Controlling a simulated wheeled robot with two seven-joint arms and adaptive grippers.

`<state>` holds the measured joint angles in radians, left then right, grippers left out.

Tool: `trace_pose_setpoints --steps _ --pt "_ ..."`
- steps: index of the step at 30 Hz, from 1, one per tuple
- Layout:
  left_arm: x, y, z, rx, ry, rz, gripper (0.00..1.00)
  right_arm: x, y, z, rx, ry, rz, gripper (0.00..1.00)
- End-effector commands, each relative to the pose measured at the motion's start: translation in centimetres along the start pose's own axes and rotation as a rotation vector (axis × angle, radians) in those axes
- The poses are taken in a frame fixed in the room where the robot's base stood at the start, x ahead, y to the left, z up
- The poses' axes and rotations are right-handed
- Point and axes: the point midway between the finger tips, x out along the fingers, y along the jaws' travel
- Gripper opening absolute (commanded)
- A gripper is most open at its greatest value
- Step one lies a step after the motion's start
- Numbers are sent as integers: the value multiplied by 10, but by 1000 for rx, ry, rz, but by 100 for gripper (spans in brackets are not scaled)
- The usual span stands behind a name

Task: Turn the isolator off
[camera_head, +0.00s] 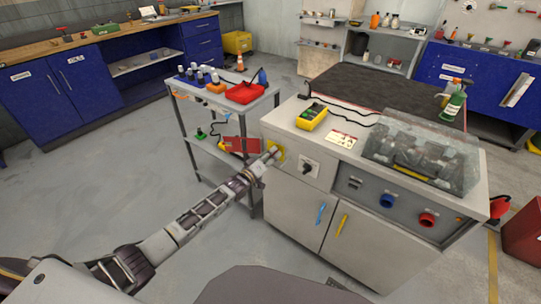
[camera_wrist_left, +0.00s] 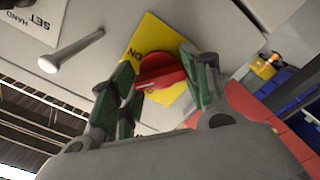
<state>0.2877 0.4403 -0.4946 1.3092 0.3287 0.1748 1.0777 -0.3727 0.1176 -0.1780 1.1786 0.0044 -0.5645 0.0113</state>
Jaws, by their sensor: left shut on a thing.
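The isolator is a red rotary knob (camera_wrist_left: 165,74) on a yellow plate (camera_wrist_left: 150,32) marked ON, seen upside down in the left wrist view. In the head view the yellow plate (camera_head: 281,150) shows on the left end of the grey cabinet's front (camera_head: 285,195), mostly hidden by my gripper. My left gripper (camera_head: 274,153) reaches it from the front left. Its two green-padded fingers, also in the left wrist view (camera_wrist_left: 158,62), stand on either side of the red knob and are shut on it. My right gripper is in neither view.
A black selector switch (camera_head: 308,167) sits right of the isolator; a pale lever (camera_wrist_left: 70,50) shows in the left wrist view. A trolley (camera_head: 227,105) with a red tray (camera_head: 246,93) stands close on the left. Blue (camera_head: 321,212) and yellow (camera_head: 342,225) handles are lower down.

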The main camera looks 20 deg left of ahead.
Motion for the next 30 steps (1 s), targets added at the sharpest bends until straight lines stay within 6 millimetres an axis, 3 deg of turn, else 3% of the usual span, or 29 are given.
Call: trace_pose_setpoints --steps 8,18,30 --pt "0 -1 2 -234 -3 -1 24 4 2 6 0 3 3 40" --pt "0 -1 2 -522 -2 -1 23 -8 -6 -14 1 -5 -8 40" --pt "0 0 2 -678 -2 0 23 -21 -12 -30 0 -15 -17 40"
